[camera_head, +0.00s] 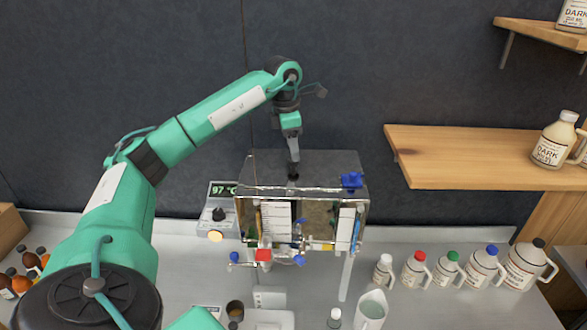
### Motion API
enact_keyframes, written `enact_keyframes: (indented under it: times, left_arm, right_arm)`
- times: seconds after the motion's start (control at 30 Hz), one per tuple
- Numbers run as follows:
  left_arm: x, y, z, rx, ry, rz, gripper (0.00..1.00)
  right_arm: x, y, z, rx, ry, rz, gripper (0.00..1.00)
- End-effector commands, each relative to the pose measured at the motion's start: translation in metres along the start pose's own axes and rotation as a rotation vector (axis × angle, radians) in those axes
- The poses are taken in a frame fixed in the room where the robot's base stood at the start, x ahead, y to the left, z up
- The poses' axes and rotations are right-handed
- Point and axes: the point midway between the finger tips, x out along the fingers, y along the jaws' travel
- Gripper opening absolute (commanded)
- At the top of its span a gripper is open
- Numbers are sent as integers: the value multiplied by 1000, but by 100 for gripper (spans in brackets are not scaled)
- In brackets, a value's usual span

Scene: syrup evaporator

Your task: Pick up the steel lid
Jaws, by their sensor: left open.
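The steel lid (325,167) looks like a flat dark grey sheet on top of the evaporator (322,215) in the middle of the view. A small dark knob (293,177) stands on the lid. My left gripper (294,163) reaches down from above, open, with its fingertips close over the knob. I cannot tell whether the fingers touch the knob or are a little above it. The near finger hides part of the lid behind it. My right gripper is not in view.
A blue part (352,181) sits at the evaporator's right top corner. A display box (217,208) reading 97 stands left of it. Several capped jugs (482,268) line the counter at right. A wooden shelf (460,160) juts out at right.

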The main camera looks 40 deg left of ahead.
Motion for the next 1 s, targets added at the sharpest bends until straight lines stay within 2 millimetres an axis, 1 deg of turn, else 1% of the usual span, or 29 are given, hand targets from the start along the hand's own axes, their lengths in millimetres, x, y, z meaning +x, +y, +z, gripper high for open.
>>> enact_keyframes:
  times: [0.07,0.2,0.3,0.4,0.5,0.7,0.77,0.9,0.97,1.0]
  left_arm:
    - [4,0,-1,-1,4,-2,55]
    - [20,1,-4,-1,7,-2,55]
    - [34,1,-4,0,4,-2,55]
    - [44,1,-4,0,3,-2,55]
    - [49,1,-4,0,2,-1,55]
    - [49,1,-4,0,2,0,55]
    - [49,1,-4,0,2,0,43]
    - [49,1,-3,0,1,0,16]
    - [49,1,-3,0,1,0,4]
    - [49,1,-3,0,1,0,0]
  right_arm:
    - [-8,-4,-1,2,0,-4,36]
    - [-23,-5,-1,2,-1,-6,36]
    - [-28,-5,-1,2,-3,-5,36]
    - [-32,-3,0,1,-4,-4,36]
    - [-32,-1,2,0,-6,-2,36]
    - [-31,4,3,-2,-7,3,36]
    - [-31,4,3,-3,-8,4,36]
    - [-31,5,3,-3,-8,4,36]
    - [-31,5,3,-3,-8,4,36]
    - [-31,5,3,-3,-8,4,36]
